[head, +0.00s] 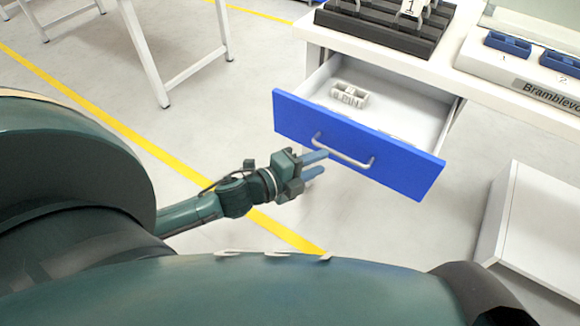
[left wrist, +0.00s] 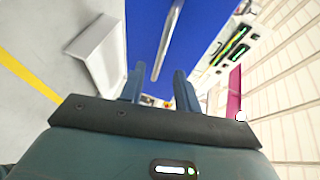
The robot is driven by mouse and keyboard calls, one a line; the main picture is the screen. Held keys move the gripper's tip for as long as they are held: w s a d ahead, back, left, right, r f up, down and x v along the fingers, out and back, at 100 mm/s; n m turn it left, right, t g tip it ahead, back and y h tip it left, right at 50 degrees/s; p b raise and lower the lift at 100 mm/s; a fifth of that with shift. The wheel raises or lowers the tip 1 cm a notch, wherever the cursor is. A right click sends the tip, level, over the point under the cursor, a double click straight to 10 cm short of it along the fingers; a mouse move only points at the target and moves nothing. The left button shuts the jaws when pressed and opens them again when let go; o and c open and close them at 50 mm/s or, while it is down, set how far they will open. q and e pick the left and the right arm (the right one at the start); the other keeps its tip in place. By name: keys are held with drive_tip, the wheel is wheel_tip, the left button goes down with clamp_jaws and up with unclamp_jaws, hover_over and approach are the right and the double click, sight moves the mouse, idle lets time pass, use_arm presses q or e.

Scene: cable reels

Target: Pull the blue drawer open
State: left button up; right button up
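The blue drawer (head: 400,166) is pulled out of the white bench, and its pale inside shows. Its silver bar handle (head: 350,159) runs across the blue front. My left gripper (head: 325,163) is at the left end of the handle, its two blue-grey fingers apart. In the left wrist view the fingers (left wrist: 158,84) are also apart, with the end of the handle (left wrist: 168,42) showing between and beyond their tips. I cannot tell whether they touch it. A small white labelled holder (head: 349,95) lies in the drawer. My right gripper is not in view.
The white bench top (head: 470,88) carries a black rack (head: 385,28) and a pale panel with blue trays (head: 507,43). A white box-like unit (head: 530,225) stands on the floor at right. The floor left of the drawer is clear, with a yellow line (head: 150,148).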

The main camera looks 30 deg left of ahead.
use_arm(q)
drive_tip(key=v, duration=0.7)
drive_tip(key=shift+s, duration=0.3)
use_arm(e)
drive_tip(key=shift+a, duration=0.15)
use_arm(q)
drive_tip(key=shift+a+r, duration=0.15)
drive_tip(key=shift+r, duration=0.05)
